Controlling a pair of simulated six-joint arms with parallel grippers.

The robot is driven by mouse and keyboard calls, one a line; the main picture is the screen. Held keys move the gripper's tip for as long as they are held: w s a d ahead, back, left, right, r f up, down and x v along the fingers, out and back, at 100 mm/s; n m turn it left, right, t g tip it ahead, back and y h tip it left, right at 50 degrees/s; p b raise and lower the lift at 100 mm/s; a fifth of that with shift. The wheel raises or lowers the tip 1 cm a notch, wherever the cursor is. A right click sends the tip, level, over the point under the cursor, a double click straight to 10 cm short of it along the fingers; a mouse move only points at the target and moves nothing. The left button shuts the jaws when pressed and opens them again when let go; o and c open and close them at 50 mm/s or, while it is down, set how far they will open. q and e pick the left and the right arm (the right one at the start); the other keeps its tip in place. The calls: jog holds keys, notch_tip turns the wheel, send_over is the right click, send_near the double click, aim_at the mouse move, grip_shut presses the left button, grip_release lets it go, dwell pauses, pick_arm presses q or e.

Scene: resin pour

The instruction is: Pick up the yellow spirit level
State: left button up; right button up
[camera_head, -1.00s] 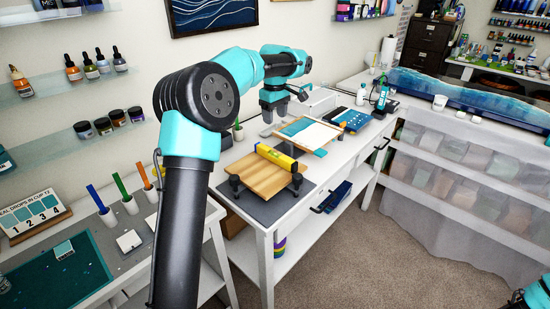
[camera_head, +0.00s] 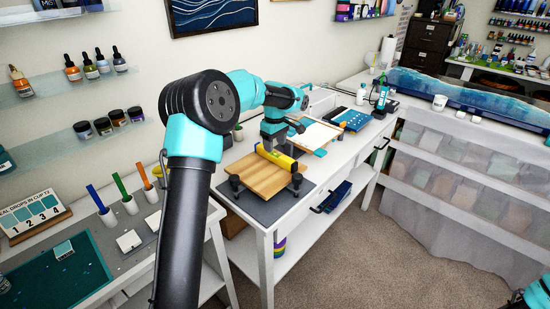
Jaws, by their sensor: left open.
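The yellow spirit level (camera_head: 284,161) lies across the back part of a wooden board (camera_head: 262,182) on the white table. My left gripper (camera_head: 275,145) is open and points down just above and behind the level, over its left half. From this angle I cannot tell whether the fingers straddle it or are still clear of it. The gripper hides part of the level's far side. Only a bit of my right arm shows in the bottom right corner, and its gripper is out of view.
The board stands on black supports over a dark grey mat (camera_head: 262,211). Behind it lie a wood-edged white panel (camera_head: 318,134) and a blue tray (camera_head: 350,119). Coloured tubes stand on the left-hand table.

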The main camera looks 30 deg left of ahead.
aim_at(275, 153)
pick_arm(q)
jog(key=shift+w+f, duration=0.15)
jog(key=shift+f, duration=2.45)
grip_shut()
jog(key=shift+r, duration=0.1)
notch_tip(275, 153, up, 10)
jog(key=shift+f, duration=0.1)
